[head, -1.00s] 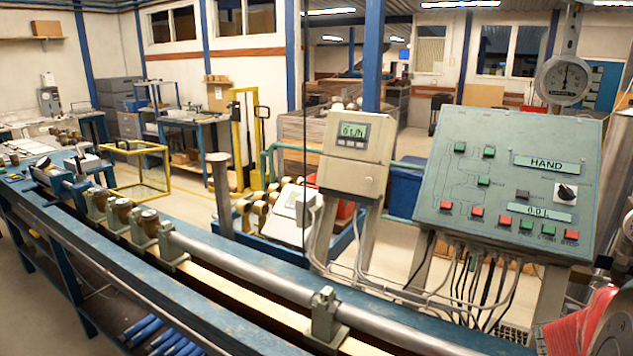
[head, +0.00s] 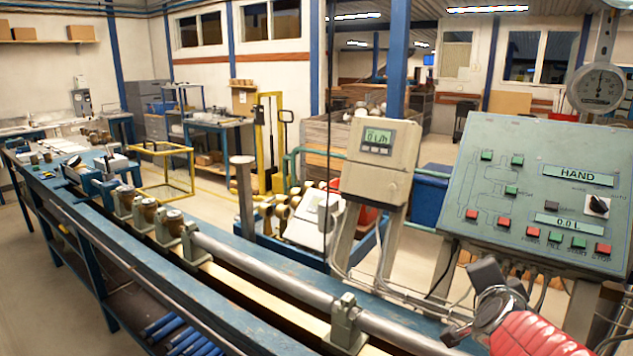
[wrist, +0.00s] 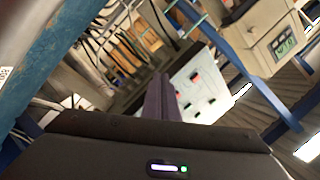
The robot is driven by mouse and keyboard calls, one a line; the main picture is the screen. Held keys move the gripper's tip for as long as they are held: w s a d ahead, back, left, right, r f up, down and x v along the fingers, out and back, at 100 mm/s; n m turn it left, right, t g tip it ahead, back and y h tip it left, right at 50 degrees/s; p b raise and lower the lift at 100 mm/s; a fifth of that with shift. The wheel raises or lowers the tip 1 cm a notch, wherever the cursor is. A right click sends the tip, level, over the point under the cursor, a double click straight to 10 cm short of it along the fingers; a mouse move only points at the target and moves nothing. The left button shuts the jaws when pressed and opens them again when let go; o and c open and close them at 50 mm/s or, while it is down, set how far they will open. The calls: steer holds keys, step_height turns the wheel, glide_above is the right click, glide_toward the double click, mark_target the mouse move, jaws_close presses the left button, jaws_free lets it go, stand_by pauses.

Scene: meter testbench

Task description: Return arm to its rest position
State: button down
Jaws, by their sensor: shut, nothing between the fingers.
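My gripper (wrist: 162,80) shows in the wrist view with its two dark fingers together and nothing between them. The wrist picture is strongly tilted, and the fingers point past the control panel (wrist: 205,92) and the grey flow display box (wrist: 262,35), touching neither as far as I can see. In the head view a red-sleeved part of my arm (head: 532,336) with dark and metal joints is at the lower right, in front of and below the control panel (head: 535,190).
A long blue bench (head: 95,215) with a metal pipe (head: 270,275) and clamps runs across the front. The flow display box (head: 376,160) stands behind it, left of the panel. Cables hang beneath both. Open floor (head: 20,270) lies left of the bench.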

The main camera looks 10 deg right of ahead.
steer(key=s+a+f+n+g+y, duration=0.1)
steer(key=s+a+f+n+y, duration=0.2)
steer(key=a, duration=0.5)
steer(key=s+a+n+g+y, duration=0.1)
steer(key=a+n+y, duration=0.2)
steer(key=a+n, duration=0.4)
steer(key=s+a+f+n+g, duration=0.4)
steer(key=s+a+n, duration=0.3)
steer(key=s, duration=0.6)
steer(key=shift+a+f+y, duration=0.3)
steer(key=shift+a+f, duration=0.15)
steer(key=shift+s, duration=0.1)
